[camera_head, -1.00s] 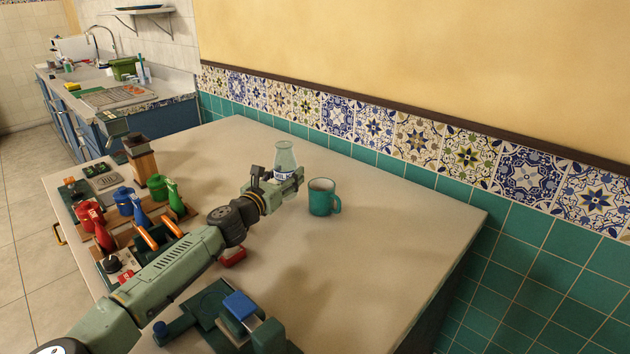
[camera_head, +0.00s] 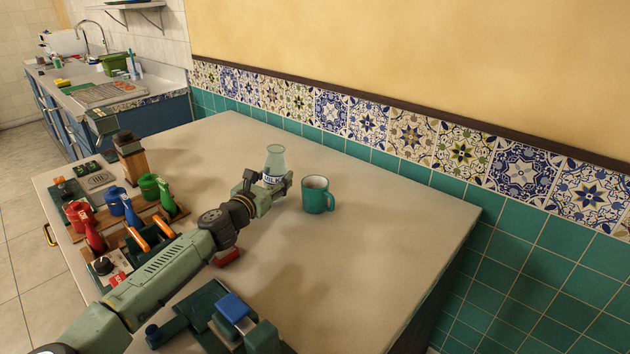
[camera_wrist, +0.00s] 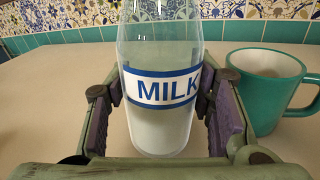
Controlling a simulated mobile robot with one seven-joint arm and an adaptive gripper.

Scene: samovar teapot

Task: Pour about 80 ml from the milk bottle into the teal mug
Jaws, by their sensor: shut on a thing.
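The milk bottle (camera_head: 275,160) is clear glass with a white label edged in blue that reads MILK. In the wrist view the bottle (camera_wrist: 160,125) stands upright between the finger pads, with white milk in its lower part. My gripper (camera_head: 268,187) is shut on the bottle; it also shows in the wrist view (camera_wrist: 163,110). The teal mug (camera_head: 316,198) stands upright on the table just right of the bottle, handle to the right. In the wrist view the mug (camera_wrist: 258,100) is beside the right finger. Whether the bottle touches the table is hard to tell.
The table (camera_head: 390,240) is clear right of the mug. A wooden rack with red (camera_head: 80,215), blue (camera_head: 116,201) and green (camera_head: 149,187) items stands left of my arm. A green device with a blue top (camera_head: 233,308) lies in front. A tiled wall runs behind.

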